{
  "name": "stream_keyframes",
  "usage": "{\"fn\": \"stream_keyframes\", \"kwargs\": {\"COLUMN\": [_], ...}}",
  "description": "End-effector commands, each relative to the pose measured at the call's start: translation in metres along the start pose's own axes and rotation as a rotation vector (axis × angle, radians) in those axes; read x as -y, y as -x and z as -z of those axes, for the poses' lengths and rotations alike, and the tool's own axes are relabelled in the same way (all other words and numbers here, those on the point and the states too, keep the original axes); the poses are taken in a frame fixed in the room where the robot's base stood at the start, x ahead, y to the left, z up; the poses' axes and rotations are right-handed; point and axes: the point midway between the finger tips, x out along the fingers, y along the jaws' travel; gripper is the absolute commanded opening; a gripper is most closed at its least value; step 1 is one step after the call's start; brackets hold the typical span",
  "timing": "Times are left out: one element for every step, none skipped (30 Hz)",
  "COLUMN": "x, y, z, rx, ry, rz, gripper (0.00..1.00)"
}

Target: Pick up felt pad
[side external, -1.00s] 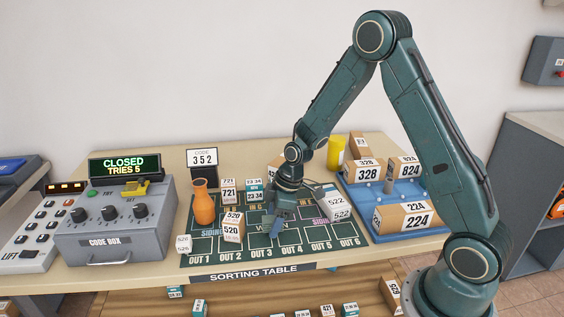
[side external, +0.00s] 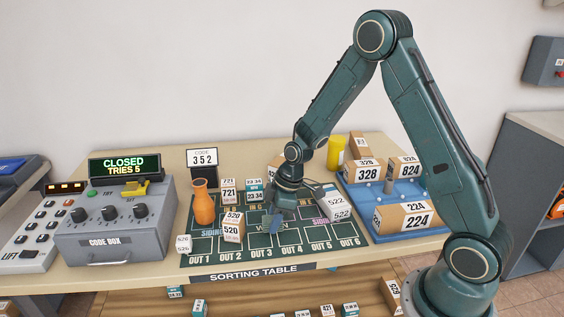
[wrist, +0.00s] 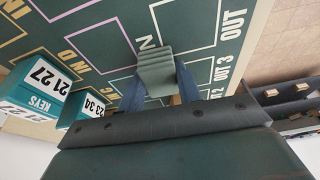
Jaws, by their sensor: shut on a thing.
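The felt pad (wrist: 157,70) shows in the wrist view as a small grey-green slab with a ribbed surface. My gripper (wrist: 160,86) is shut on it, with one blue finger on each side. In the side view my gripper (side external: 276,224) points down just above the middle of the green sorting mat (side external: 204,247). The pad is not clearly visible there, hidden by or blending with the fingers. I cannot tell from the pictures whether the pad still touches the mat.
An orange vase (side external: 203,203) and a box marked 520 (side external: 233,228) stand left of my gripper. A box marked 522 (side external: 335,203) is close on its right. A blue tray (side external: 377,232) with several parcels lies farther right. The code box (side external: 117,226) stands at left.

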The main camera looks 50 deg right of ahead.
Motion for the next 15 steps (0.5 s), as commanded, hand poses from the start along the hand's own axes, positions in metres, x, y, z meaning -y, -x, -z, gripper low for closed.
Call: {"fn": "stream_keyframes", "kwargs": {"x": [0.0,0.0,-0.001,-0.001,-0.001,-0.001,-0.001,-0.001,-0.001,-0.001,-0.001,-0.001,-0.001,-0.001,-0.001], "y": [0.001,0.002,0.004,0.005,0.007,0.01,0.012,0.015,0.018,0.022,0.025,0.03,0.035,0.039,0.046], "z": [0.001,0.001,0.002,0.002,0.003,0.004,0.004,0.005,0.006,0.007,0.008,0.01,0.011,0.013,0.015], "rx": [-0.001,-0.001,-0.002,-0.002,-0.002,-0.002,-0.002,-0.002,-0.003,-0.003,-0.003,-0.003,-0.003,-0.004,-0.003], "ry": [0.0,0.0,0.0,0.001,0.001,0.001,0.001,0.001,0.001,0.001,0.001,0.0,0.001,0.001,0.001], "rz": [-0.001,-0.001,-0.002,-0.002,-0.002,-0.002,-0.002,-0.003,-0.003,-0.003,-0.004,-0.004,-0.004,-0.005,-0.004], "gripper": [0.13,0.13,0.13,0.13,0.13,0.13,0.13,0.13,0.13,0.13,0.13,0.13,0.13,0.13,0.13]}}
